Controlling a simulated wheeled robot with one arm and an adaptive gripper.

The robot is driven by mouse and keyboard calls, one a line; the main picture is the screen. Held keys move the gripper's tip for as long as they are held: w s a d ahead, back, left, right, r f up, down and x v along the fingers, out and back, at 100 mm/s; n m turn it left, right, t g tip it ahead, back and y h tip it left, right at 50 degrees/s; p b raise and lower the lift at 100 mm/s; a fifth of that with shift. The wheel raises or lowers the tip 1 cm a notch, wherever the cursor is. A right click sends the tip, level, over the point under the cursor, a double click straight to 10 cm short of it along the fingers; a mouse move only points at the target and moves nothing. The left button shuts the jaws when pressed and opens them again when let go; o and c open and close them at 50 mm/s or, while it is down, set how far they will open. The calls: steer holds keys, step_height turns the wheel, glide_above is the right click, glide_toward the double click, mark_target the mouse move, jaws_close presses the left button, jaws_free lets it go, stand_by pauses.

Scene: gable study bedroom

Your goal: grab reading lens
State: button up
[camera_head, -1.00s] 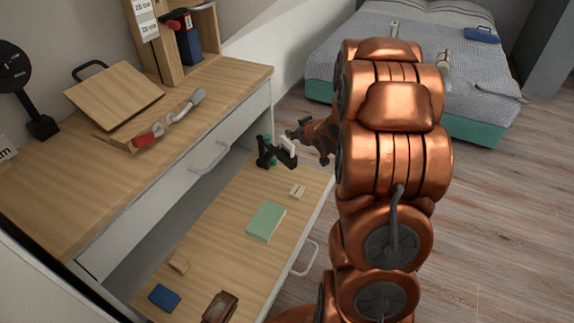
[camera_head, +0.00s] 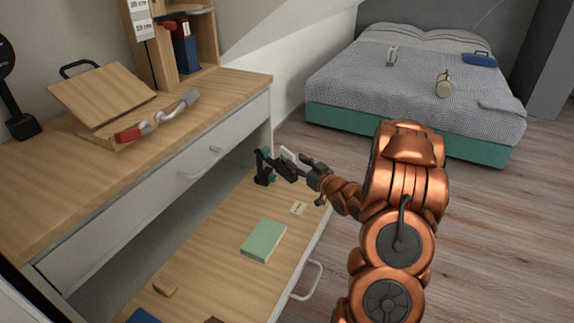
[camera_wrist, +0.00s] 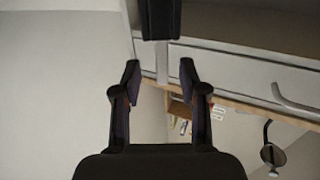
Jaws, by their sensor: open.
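No thing is clearly recognisable as the reading lens. The closest candidate is a small pale flat piece (camera_head: 288,156) at the black-and-green stand (camera_head: 264,168), at the far end of the open drawer. My gripper (camera_head: 304,160) is just right of this piece, its fingers pointing left toward it. The head view does not show whether they touch.
The open drawer (camera_head: 215,265) also holds a green book (camera_head: 263,240), a pale tag (camera_head: 298,208) and a small wooden block (camera_head: 165,286). The desk (camera_head: 60,190) carries a wooden book stand (camera_head: 100,95) and a red-ended object (camera_head: 130,134). The bed (camera_head: 420,85) stands behind, with open floor right.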

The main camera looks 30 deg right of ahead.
mark_target(287, 156)
steer(key=w, duration=0.1)
steer(key=w+b, duration=0.2)
steer(key=w, duration=0.1)
steer(key=shift+a+f, duration=0.25)
steer(key=shift+a, duration=0.15)
steer(key=shift+w+r, duration=0.15)
steer(key=shift+w, duration=0.55)
jaws_close()
